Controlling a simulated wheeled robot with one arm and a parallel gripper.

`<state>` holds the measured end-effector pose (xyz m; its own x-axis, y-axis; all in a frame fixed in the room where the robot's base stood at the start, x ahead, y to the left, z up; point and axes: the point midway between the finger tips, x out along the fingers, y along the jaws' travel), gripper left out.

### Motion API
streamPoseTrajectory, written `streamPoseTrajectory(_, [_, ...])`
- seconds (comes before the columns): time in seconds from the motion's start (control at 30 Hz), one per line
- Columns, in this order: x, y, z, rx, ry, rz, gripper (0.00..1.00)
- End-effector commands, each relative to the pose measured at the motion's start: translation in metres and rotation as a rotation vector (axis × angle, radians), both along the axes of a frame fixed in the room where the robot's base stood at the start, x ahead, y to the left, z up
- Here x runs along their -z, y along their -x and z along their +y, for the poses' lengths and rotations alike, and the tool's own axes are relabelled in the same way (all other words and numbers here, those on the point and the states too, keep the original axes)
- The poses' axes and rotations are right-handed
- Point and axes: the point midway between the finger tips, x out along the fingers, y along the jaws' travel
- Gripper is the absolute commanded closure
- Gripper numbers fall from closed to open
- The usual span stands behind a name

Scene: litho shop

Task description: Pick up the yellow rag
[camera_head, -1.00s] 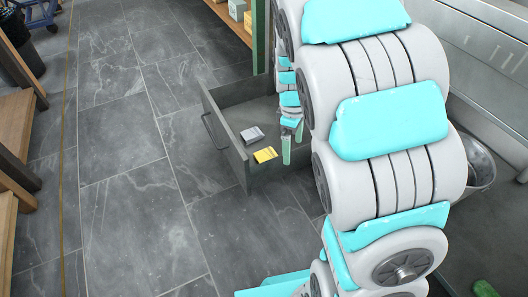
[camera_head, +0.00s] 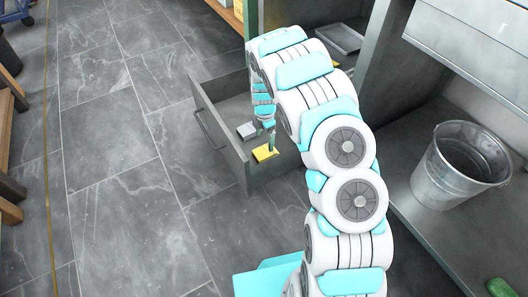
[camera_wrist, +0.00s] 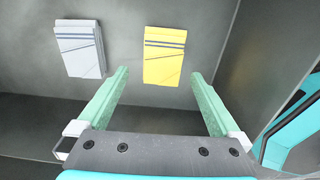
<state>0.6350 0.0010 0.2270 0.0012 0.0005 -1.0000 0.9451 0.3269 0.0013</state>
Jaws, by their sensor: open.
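The yellow rag (camera_head: 264,153) is folded, with dark stripes, and lies in the open grey drawer (camera_head: 221,150). It also shows in the wrist view (camera_wrist: 164,57), just beyond and between my fingertips. My gripper (camera_wrist: 158,75) is open and empty, its two green fingers spread to either side of the rag and not visibly touching it. In the head view my gripper (camera_head: 271,140) is over the drawer at the rag, mostly hidden by my arm.
A folded grey rag (camera_wrist: 80,50) lies left of the yellow one in the drawer. The drawer walls stand close around. A metal bucket (camera_head: 458,170) sits on a low shelf at the right. A grey tray (camera_head: 341,38) lies behind my arm.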

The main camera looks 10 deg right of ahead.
Motion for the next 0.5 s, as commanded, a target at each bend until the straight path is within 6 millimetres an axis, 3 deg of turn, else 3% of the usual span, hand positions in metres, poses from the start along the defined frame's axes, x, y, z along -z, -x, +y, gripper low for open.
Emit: streamPoseTrajectory(0.5, [0.054,0.006,0.0,0.001,0.001,0.003,0.0])
